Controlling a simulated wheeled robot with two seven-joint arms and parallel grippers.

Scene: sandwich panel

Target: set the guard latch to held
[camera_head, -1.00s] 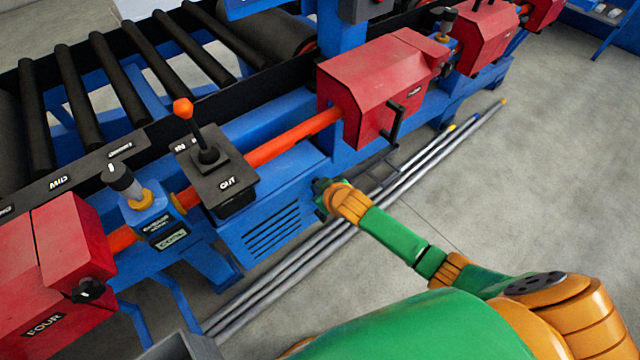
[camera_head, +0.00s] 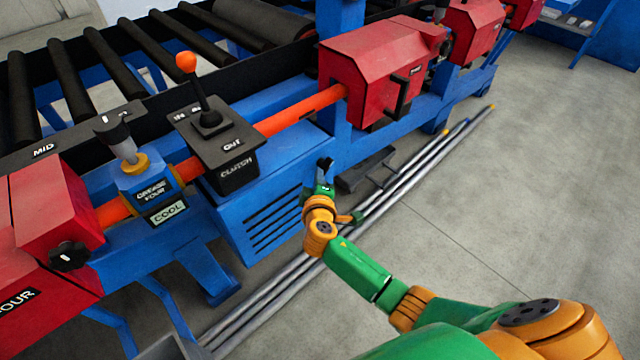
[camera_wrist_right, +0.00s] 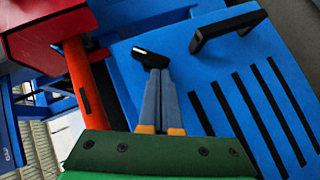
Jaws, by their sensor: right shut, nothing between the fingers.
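No part is legibly marked as the guard latch. The red guard housing (camera_head: 375,65) bears a black crank-like handle (camera_head: 401,94) on its front, standing out and hanging downward; I cannot tell its setting. My right gripper (camera_head: 325,167) is in front of the blue vented cabinet, below and left of that handle and apart from it. In the right wrist view its fingers (camera_wrist_right: 160,75) are together and hold nothing. A small black piece (camera_wrist_right: 150,53) shows at their tips; I cannot tell whether they touch it. A black bar handle (camera_wrist_right: 228,30) shows beyond. My left gripper is out of view.
The clutch lever (camera_head: 198,90) with an orange knob stands on a black box at left. An orange shaft (camera_head: 300,121) runs to the red housing. The cabinet (camera_head: 270,225) has vents. Long metal rods (camera_head: 410,175) lie along the machine's foot. Floor at right is clear.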

